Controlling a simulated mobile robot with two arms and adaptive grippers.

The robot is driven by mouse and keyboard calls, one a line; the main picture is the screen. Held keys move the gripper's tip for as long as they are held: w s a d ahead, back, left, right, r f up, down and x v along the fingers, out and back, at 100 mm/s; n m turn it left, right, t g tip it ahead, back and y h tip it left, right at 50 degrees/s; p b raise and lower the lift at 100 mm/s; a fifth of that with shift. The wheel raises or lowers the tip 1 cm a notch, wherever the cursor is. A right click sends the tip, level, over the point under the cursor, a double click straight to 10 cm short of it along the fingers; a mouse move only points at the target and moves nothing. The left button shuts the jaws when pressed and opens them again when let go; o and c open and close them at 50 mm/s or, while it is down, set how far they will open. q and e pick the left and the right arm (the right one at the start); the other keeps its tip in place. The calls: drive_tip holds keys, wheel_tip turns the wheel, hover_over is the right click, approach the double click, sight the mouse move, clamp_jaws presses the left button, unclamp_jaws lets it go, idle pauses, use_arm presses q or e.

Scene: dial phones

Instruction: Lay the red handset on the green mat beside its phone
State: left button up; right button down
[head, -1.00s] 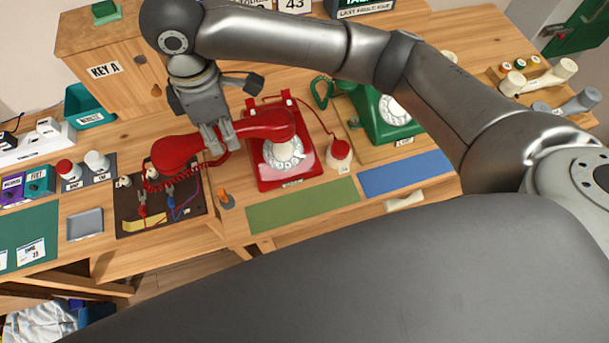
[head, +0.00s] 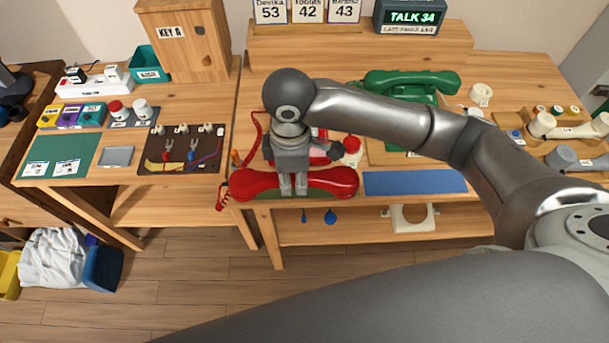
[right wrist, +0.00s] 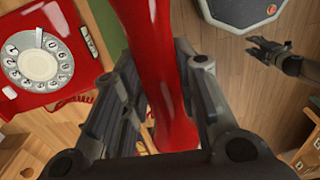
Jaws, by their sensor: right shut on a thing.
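My right gripper (head: 292,190) is shut around the middle of the red handset (head: 340,182), which lies crosswise at the front of the bench. The handset also shows in the right wrist view (right wrist: 155,60), between the fingers. The handset and gripper almost wholly hide the green mat in the head view; I cannot tell whether they touch it. The red phone is behind my gripper, mostly hidden in the head view; its dial (right wrist: 38,62) shows at left in the right wrist view. What looks like my left gripper (right wrist: 262,50) is far off there, its opening unclear.
The blue mat (head: 415,183) lies bare right of the handset. A green phone with its handset (head: 410,84) stands behind it. A red-topped pot (head: 352,147) is close behind the handset's right end. The bench's front edge is close.

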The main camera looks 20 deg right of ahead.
sight(317, 156)
drive_tip(key=w+d+f, duration=0.2)
drive_tip(key=w+f, duration=0.1)
drive_tip(key=w+d+f, duration=0.1)
drive_tip(key=f, duration=0.1)
drive_tip(key=shift+w+d+f, duration=0.2)
drive_tip(key=shift+w+f, duration=0.05)
drive_tip(key=shift+w+d+f, duration=0.15)
drive_tip(key=shift+w+f, duration=0.05)
drive_tip(key=shift+f, duration=0.1)
drive_tip(key=f, duration=0.1)
drive_tip(key=f+p, duration=0.1)
drive_tip(key=f, duration=0.1)
drive_tip(key=shift+w+d, duration=0.15)
drive_tip(key=shift+d, duration=0.05)
use_arm(q)
drive_tip(key=shift+s+d+r, duration=0.15)
drive_tip(key=shift+s+r, duration=0.35)
drive_tip(key=shift+s, duration=0.3)
use_arm(e)
drive_tip(key=shift+f, duration=0.3)
drive_tip(key=shift+f, duration=0.1)
drive_tip(key=c, duration=1.4)
unclamp_jaws()
use_arm(q)
drive_tip(key=shift+s, duration=0.15)
use_arm(e)
drive_tip(key=shift+o, duration=1.4)
